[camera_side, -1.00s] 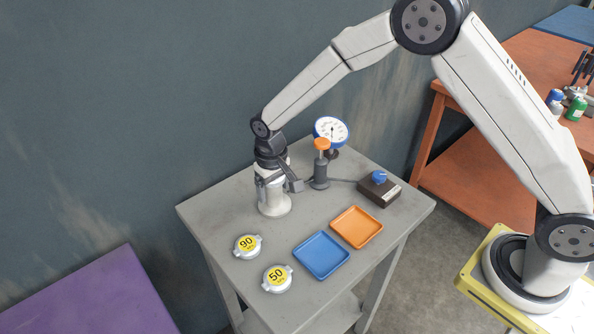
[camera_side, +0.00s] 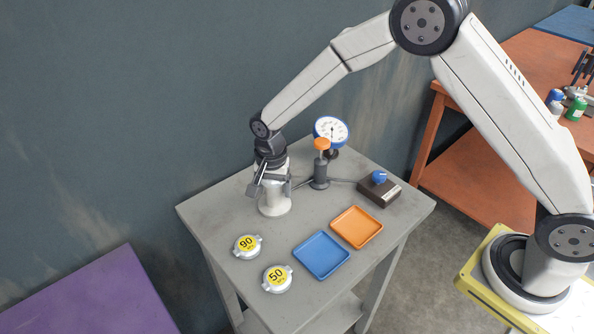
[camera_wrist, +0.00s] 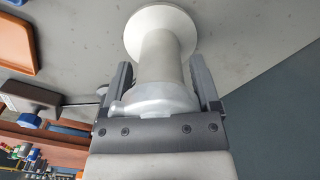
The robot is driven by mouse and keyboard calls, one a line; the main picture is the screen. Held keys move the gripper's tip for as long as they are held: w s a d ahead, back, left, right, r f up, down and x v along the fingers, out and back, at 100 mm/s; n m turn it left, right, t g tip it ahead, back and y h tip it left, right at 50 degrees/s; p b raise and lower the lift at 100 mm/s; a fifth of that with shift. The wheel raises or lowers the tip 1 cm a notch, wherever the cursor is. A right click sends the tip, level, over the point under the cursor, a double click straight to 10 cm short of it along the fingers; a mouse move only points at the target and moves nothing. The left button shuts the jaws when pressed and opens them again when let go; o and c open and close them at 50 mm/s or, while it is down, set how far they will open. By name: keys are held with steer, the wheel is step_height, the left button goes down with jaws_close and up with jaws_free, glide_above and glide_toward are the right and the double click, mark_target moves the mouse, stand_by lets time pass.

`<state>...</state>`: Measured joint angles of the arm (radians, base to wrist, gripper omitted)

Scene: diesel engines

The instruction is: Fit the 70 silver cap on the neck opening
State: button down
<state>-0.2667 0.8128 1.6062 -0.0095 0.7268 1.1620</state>
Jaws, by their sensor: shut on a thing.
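The white neck (camera_side: 275,204) stands upright on a round foot near the back left of the grey table. It also shows in the wrist view (camera_wrist: 160,48). My gripper (camera_side: 268,188) points down over its top, with a dark finger on each side in the wrist view (camera_wrist: 160,75). The gripper is shut on a silver cap (camera_wrist: 155,102), which sits at the top end of the neck, in line with it. Its label is hidden, so I cannot read a number. Whether the cap is fully seated is not clear.
Two silver caps with yellow labels, 90 (camera_side: 247,246) and 50 (camera_side: 277,279), lie at the table's front left. A blue tray (camera_side: 322,273) and an orange tray (camera_side: 371,241) lie right of them. A gauge (camera_side: 331,131), an orange-topped pump (camera_side: 321,180) and a blue-knobbed box (camera_side: 384,193) stand behind.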

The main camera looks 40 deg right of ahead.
steer(key=m, duration=0.3)
steer(key=shift+s+f+m, duration=0.2)
steer(key=shift+f+m, duration=0.05)
steer(key=shift+m, duration=0.05)
jaws_free()
steer(key=shift+r, duration=0.1)
steer(key=shift+w+r, duration=0.2)
steer(key=shift+r, duration=3.4)
steer(key=shift+s, duration=0.1)
steer(key=shift+s+d+r+n, duration=0.2)
steer(key=shift+s+d+n, duration=0.1)
steer(key=shift+d+n, duration=0.15)
steer(key=s+d+r+n+t, duration=0.1)
steer(key=s+d+n, duration=0.5)
steer(key=s, duration=0.3)
steer(key=s+d+n+t, duration=0.1)
steer(key=s+d+n, duration=0.5)
steer(key=s, duration=0.4)
steer(key=shift+r+n+t, duration=0.3)
steer(key=shift+r+n, duration=0.1)
steer(key=shift+n, duration=0.05)
